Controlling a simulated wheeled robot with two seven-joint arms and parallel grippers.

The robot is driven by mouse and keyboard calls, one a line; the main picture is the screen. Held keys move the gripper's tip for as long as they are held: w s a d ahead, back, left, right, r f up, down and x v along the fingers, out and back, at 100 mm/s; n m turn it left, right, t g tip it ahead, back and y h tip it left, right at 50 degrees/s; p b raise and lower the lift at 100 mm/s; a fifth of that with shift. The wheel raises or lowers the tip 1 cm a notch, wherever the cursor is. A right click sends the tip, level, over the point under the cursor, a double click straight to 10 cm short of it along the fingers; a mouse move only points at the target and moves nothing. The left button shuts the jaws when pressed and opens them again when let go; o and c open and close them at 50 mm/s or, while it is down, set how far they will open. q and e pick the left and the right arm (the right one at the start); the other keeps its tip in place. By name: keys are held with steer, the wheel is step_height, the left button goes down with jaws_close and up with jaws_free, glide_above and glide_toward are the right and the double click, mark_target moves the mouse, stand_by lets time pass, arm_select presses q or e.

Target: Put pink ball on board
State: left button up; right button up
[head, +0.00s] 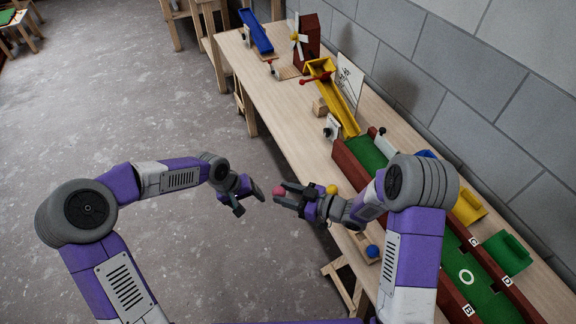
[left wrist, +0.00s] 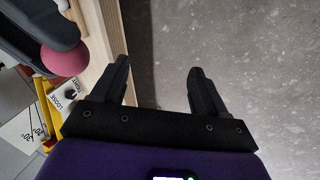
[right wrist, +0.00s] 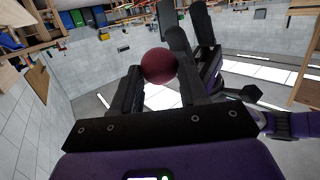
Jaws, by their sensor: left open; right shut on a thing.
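The pink ball (head: 279,191) is between the fingertips of my right gripper (head: 283,194), held in the air off the table's left edge. It also shows between the fingers in the right wrist view (right wrist: 159,66) and at the upper left in the left wrist view (left wrist: 62,57). My left gripper (head: 250,201) is open and empty, close to the left of the ball; its two fingers are apart in the left wrist view (left wrist: 160,72). The long green board (head: 365,152) with dark red side walls lies on the table at the right. My right arm hides its middle.
The wooden table (head: 275,105) carries a yellow chute (head: 340,105), a blue trough (head: 256,32) and a red windmill block (head: 307,45). A yellow ball (head: 332,189) and a blue ball (head: 373,251) sit near its front edge. A block wall stands behind. Open floor lies left.

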arm_select(q)
steer(key=w+a+r+t+y, duration=0.1)
steer(key=w+a+r+y, duration=0.1)
steer(key=w, duration=0.2)
steer(key=m+g+y, duration=0.1)
steer(key=m+y, duration=0.3)
steer(key=m, duration=0.4)
glide_toward(281, 189)
steer(key=shift+h, duration=0.3)
steer(key=x, duration=1)
steer(key=shift+a, duration=0.25)
steer(key=c, duration=1.1)
arm_select(e)
steer(key=o, duration=1.1)
steer(key=shift+d, duration=0.1)
